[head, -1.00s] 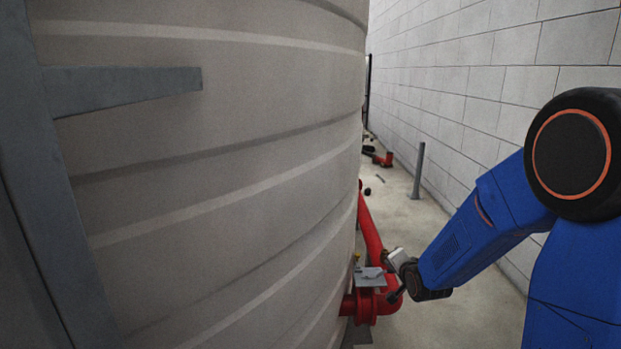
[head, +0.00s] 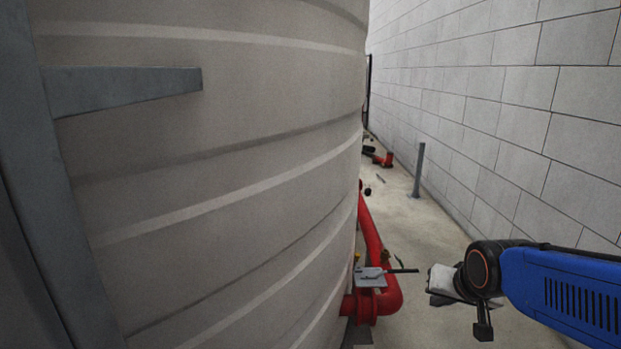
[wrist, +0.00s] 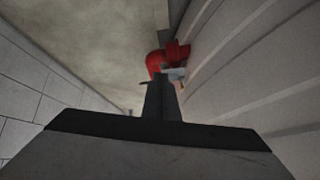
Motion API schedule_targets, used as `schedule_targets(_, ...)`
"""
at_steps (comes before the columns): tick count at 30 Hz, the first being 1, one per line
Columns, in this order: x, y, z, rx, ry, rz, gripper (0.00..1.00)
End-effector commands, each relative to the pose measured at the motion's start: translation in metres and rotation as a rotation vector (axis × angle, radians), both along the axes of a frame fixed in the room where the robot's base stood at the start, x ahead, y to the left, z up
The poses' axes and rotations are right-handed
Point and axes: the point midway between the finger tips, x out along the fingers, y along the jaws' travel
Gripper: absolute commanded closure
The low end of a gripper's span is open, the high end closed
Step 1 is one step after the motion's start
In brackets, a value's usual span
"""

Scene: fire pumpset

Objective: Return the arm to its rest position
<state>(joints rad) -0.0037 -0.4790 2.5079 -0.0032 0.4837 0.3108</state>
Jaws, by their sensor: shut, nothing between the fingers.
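My gripper (head: 446,284) is at the end of my blue arm, at the lower right of the head view, over the walkway floor. It is to the right of the red pipe (head: 388,300), with a visible gap between them in the picture. In the wrist view the closed dark fingers (wrist: 161,92) form one narrow piece with nothing seen held. A grey plate-like fitting (head: 370,277) is on the red pipe, and a thin dark bar (head: 403,271) sticks out to its right.
A large ribbed grey tank (head: 220,170) fills the left. A pale block wall (head: 510,110) bounds the right. A grey post (head: 418,170) and a small red fitting (head: 384,160) stand farther along the narrow floor (head: 405,215).

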Motion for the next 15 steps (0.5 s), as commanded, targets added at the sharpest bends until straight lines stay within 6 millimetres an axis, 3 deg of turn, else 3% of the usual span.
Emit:
schedule_targets(9,-0.105,-0.003,0.012,-0.107,0.135,0.167,1.0)
schedule_targets(15,-0.149,-0.002,0.012,-0.142,0.196,0.244,1.0)
